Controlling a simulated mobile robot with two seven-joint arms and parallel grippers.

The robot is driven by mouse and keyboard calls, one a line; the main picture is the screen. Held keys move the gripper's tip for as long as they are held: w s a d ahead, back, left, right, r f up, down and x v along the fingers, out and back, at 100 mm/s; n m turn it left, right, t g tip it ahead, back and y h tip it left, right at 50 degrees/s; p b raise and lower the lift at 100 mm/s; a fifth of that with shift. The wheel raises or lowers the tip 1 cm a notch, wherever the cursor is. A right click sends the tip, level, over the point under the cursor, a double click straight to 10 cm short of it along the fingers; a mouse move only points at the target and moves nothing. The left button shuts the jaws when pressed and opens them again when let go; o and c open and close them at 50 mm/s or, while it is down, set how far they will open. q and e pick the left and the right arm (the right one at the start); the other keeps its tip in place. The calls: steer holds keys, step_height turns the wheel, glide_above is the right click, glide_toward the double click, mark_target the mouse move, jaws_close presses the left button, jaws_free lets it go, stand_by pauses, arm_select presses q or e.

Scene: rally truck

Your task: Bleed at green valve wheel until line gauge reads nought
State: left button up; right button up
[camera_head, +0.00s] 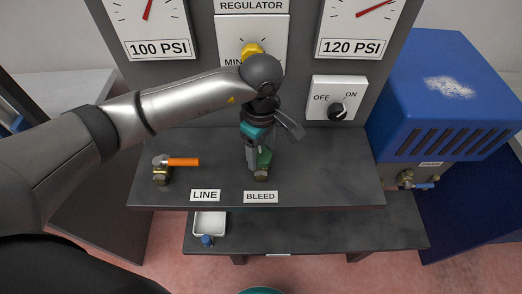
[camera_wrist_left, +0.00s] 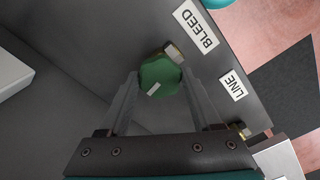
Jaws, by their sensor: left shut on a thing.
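The green valve wheel (camera_head: 265,156) stands on the grey shelf behind the BLEED label (camera_head: 261,197). My left gripper (camera_head: 258,160) reaches down onto it and is shut on it, hiding part of it. In the left wrist view the green wheel (camera_wrist_left: 160,76) sits between the two fingers (camera_wrist_left: 158,95), with a brass fitting beyond it. The gauge at the upper left (camera_head: 146,12) is marked 100 PSI, and its red needle points up and slightly right. The gauge at the upper right (camera_head: 362,16) is marked 120 PSI, with its needle pointing right and slightly up. My right gripper is not seen.
The LINE valve (camera_head: 182,161) with an orange lever stands left on the shelf. A yellow regulator knob (camera_head: 252,50) is on the panel behind my arm. A black OFF/ON switch (camera_head: 337,111) is at right, beside a blue machine (camera_head: 450,90). A white tray (camera_head: 209,224) sits below.

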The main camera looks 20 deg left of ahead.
mark_target(261, 153)
arm_select(q)
steer(key=n+b, duration=0.2)
steer(key=n, duration=0.4)
steer(key=n+b, duration=0.1)
steer(key=n, duration=0.4)
steer(key=shift+w+n+b, duration=0.1)
steer(key=shift+n+b, duration=0.2)
steer(key=shift+n, duration=0.1)
steer(key=n, duration=0.6)
steer(key=shift+b, duration=0.35)
steer(key=n, duration=0.5)
steer(key=shift+a+n, duration=0.1)
steer(key=shift+n, duration=0.3)
steer(key=shift+r, duration=0.1)
steer(key=o, duration=1.4)
steer(key=shift+c, duration=0.2)
step_height(261, 153, up, 15)
steer(key=shift+p, duration=0.4)
